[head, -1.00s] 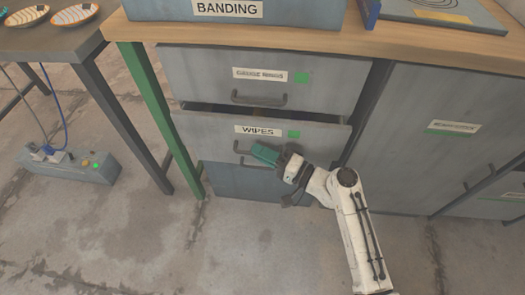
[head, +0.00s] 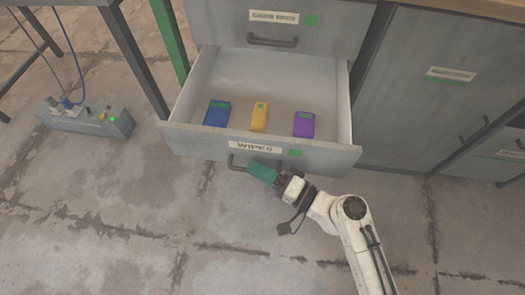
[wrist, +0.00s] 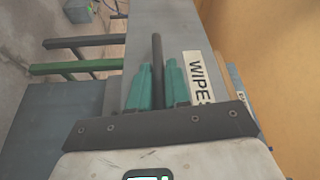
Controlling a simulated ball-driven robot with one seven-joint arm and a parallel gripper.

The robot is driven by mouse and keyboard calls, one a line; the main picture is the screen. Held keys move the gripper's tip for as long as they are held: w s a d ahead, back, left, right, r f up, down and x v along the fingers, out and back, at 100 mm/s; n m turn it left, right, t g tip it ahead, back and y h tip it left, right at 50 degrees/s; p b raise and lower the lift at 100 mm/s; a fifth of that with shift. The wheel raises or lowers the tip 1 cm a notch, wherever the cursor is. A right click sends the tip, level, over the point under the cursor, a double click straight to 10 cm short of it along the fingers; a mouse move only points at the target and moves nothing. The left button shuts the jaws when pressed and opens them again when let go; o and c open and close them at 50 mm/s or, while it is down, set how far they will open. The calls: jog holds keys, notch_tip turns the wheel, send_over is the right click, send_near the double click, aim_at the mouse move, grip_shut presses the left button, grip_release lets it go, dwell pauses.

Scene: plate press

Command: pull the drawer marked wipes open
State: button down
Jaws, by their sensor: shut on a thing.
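The drawer marked wipes (head: 310,156) stands well out of the cabinet in the head view, with its inside showing. A blue pack (head: 217,113), a yellow pack (head: 259,116) and a purple pack (head: 304,125) lie in it. My gripper (head: 255,167) is at the dark bar handle (head: 236,160) on the drawer front, below the label. In the wrist view the two green fingers of my gripper (wrist: 157,85) lie on either side of the handle bar (wrist: 157,60), shut on it. The wipes label (wrist: 204,80) is beside them.
The gauge rings drawer (head: 300,20) above is shut. Another cabinet front (head: 430,100) stands to the right. A grey power box (head: 88,120) with cables sits on the floor at the left. The concrete floor in front is open.

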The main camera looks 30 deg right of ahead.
jog(key=shift+s+a, duration=0.55)
jog(key=shift+s, duration=0.35)
jog(key=c, duration=1.2)
grip_release()
jog(key=shift+o, duration=0.2)
jog(key=v, duration=1)
jog(key=shift+s+d, duration=0.2)
jog(key=shift+s, duration=0.1)
